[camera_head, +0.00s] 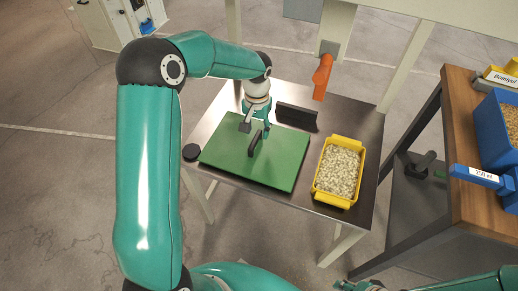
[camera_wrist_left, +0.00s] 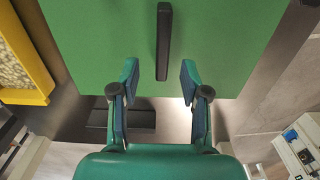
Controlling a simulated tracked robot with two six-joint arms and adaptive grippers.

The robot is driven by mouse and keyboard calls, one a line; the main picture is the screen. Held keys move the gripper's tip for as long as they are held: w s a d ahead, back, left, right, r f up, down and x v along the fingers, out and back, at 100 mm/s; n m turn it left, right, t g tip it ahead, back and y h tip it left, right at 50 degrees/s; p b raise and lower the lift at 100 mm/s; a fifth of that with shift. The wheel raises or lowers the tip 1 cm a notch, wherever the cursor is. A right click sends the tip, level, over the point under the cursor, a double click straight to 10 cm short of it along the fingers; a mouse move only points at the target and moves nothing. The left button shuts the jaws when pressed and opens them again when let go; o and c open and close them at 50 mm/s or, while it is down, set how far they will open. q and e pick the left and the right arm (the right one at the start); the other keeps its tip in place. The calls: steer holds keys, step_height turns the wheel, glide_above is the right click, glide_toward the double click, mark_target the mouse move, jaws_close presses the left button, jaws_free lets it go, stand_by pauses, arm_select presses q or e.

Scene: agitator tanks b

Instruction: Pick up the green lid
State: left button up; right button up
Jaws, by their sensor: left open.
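The green lid (camera_head: 282,165) is a flat rectangular plate lying on the dark-topped table. My left gripper (camera_head: 256,126) is open and empty above the far part of the lid, close to the handle. In the left wrist view, my left gripper (camera_wrist_left: 159,80) has its fingers apart, and the black handle (camera_wrist_left: 164,42) lies just beyond the fingertips, roughly between their lines. The lid (camera_wrist_left: 85,35) fills the upper part of that view. Part of my right gripper (camera_head: 360,286) shows at the bottom edge.
A yellow bin (camera_head: 322,193) of pale pellets stands right of the lid. An orange part (camera_head: 322,77) hangs above the table's back. A wooden bench (camera_head: 462,130) stands right.

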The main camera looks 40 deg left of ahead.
mark_target(256, 139)
arm_select(q)
steer(key=f, duration=0.4)
steer(key=shift+s, duration=0.35)
steer(key=shift+f, duration=0.65)
jaws_close()
